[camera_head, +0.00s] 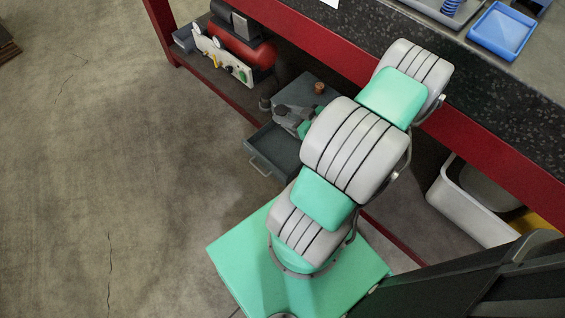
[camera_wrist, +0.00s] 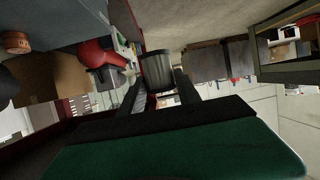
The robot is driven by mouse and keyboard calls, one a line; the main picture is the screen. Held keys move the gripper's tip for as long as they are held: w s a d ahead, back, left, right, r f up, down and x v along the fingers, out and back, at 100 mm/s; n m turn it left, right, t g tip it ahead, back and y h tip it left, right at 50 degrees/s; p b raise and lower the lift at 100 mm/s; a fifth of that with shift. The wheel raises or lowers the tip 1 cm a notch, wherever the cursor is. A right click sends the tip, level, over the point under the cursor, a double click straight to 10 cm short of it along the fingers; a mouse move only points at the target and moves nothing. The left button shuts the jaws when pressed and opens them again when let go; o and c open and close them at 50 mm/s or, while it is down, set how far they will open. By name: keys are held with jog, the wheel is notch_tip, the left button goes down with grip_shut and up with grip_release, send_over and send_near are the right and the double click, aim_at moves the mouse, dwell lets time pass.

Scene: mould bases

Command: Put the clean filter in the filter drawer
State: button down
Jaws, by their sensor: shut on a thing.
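My gripper (camera_wrist: 160,90) is shut on a dark grey, cup-shaped filter (camera_wrist: 157,69) in the wrist view. In the head view my gripper (camera_head: 275,108) is under the bench, partly hidden by my arm. A small dark piece at its tip looks like the filter (camera_head: 265,103). The grey filter drawer (camera_head: 266,165) is pulled open, with its handle toward the lower left. It sticks out of a grey-blue housing (camera_head: 298,90). The gripper and filter are above and behind the drawer's open tray, near the housing. I cannot tell whether the filter is clean.
A red compressor (camera_head: 240,50) with a gauge panel is on the low shelf at the left. The red-framed bench (camera_head: 490,120) overhangs this area. A white bin (camera_head: 465,205) is at the right.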

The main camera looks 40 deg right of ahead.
jog(key=s+d+f+n+y+b, duration=0.1)
jog(key=s+f+b, duration=0.3)
jog(key=f, duration=0.4)
jog(key=s+d+f+b, duration=0.2)
jog(key=s+f+b, duration=0.25)
jog(key=f, duration=0.35)
jog(key=b, duration=0.6)
send_over(280, 154)
jog(key=s, duration=0.1)
notch_tip(280, 154, down, 9)
jog(key=shift+d, duration=0.1)
jog(key=shift+g, duration=0.3)
jog(key=f+b, duration=0.1)
jog(key=f, duration=0.1)
jog(key=w+f+b, duration=0.1)
jog(key=f, duration=0.1)
jog(key=shift+f, duration=0.1)
jog(key=c, duration=0.9)
grip_release()
jog(key=shift+o, duration=0.2)
